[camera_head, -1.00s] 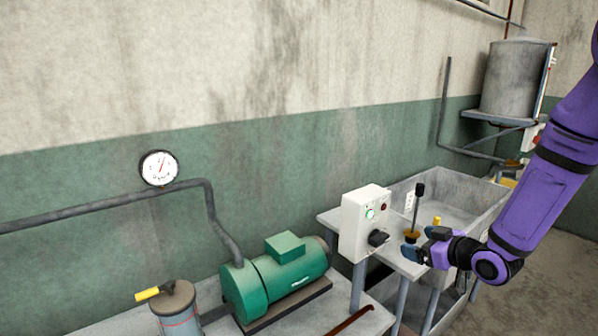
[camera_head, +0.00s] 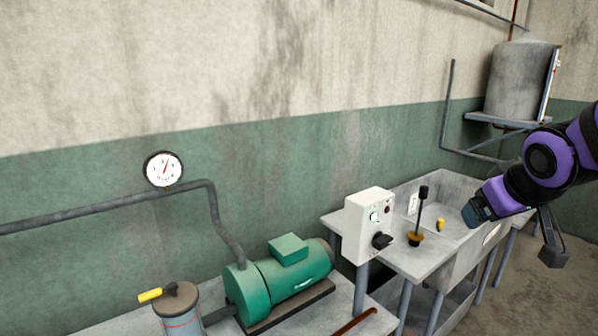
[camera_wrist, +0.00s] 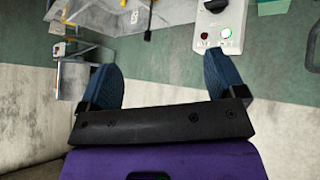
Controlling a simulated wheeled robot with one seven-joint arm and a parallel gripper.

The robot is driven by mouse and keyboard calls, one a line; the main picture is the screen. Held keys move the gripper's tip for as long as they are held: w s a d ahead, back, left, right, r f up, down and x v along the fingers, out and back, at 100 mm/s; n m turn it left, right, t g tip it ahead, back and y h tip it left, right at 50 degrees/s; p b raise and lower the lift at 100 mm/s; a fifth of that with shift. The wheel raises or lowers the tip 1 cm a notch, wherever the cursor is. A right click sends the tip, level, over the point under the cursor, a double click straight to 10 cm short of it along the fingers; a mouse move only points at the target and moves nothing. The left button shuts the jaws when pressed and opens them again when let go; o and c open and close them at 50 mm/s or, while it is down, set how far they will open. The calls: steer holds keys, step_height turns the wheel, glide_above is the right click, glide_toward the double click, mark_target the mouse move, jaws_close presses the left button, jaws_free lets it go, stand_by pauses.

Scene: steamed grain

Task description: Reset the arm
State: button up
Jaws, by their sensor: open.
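My purple arm is at the right in the head view. My gripper (camera_head: 476,211) is in front of the grey trough, with its blue fingertips pointing left. In the wrist view my gripper (camera_wrist: 162,78) shows two blue fingers spread apart with nothing between them. The white control box (camera_head: 368,228) with a black knob and a green light stands left of the gripper, apart from it. The control box also shows at the top right of the wrist view (camera_wrist: 219,25), upside down.
A grey trough (camera_head: 470,262) stands behind the gripper. A black-handled lever (camera_head: 420,212) and a small yellow item (camera_head: 440,225) are by it. A green motor (camera_head: 285,275), a cylinder with a yellow handle (camera_head: 181,308) and a wall gauge (camera_head: 163,169) are left. A tank (camera_head: 520,80) hangs at back right.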

steer(key=s+a+r+m+g+y, duration=0.1)
steer(key=s+r, duration=0.1)
steer(key=s, duration=0.5)
steer(key=s+a+r+m+g, duration=0.1)
steer(key=s+a+r, duration=0.1)
steer(key=s, duration=0.6)
steer(key=shift+s+a+g+y, duration=0.2)
steer(key=shift+s+g+y, duration=0.05)
steer(key=shift+g+y, duration=0.15)
